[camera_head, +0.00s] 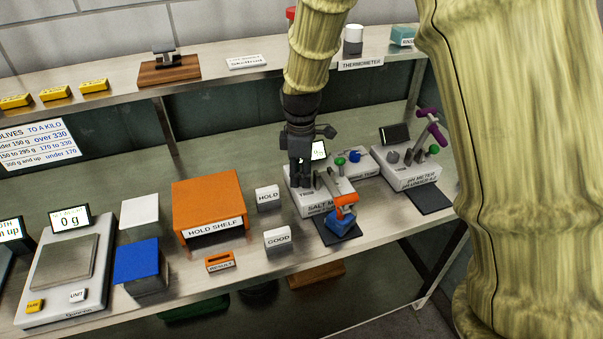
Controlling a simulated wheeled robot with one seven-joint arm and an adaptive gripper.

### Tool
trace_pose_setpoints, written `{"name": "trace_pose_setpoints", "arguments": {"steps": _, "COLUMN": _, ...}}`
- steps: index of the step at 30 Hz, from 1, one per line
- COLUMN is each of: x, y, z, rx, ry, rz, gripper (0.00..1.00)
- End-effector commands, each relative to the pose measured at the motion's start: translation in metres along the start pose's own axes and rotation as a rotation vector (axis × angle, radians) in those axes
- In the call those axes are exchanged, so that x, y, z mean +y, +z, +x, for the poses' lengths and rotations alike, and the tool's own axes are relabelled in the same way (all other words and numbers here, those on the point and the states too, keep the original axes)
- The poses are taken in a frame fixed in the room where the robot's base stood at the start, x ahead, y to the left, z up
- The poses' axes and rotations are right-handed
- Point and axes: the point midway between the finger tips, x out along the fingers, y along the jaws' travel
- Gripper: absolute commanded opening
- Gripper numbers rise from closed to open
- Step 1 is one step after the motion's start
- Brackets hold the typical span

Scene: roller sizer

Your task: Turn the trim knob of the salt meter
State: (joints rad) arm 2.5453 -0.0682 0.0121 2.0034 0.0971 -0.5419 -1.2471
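The salt meter (335,188) is a white box with a small lit screen (318,150) at its back, right of centre on the bench. Its front label is partly covered, and a "TRIM" label shows on its top at the left. My gripper (302,182) points down over the left part of the box top, beside the "TRIM" label. The trim knob cannot be made out; my fingers appear to cover that spot. The fingers look close together, but whether they are shut or touch a knob cannot be seen.
An orange-and-blue piece (344,212) stands on a dark mat before the meter. The pH meter (408,176) stands further right; the orange hold shelf (207,196) stands left.

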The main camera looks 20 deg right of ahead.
Motion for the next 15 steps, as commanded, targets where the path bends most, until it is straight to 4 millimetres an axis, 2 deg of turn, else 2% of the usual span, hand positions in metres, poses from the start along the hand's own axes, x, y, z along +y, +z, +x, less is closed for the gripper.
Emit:
{"name": "trace_pose_setpoints", "arguments": {"steps": 2, "x": -0.0004, "y": -0.0001, "z": 0.001, "rx": 0.0, "ry": -0.001, "rz": 0.0, "gripper": 0.04}}
{"name": "trace_pose_setpoints", "arguments": {"steps": 8, "x": -0.0007, "y": 0.0001, "z": -0.0002, "rx": 0.0, "ry": -0.002, "rz": 0.02, "gripper": 0.04}}
{"name": "trace_pose_setpoints", "arguments": {"steps": 15, "x": -0.0007, "y": 0.0, "z": -0.0022, "rx": -0.001, "ry": -0.003, "rz": 0.174, "gripper": 0.04}}
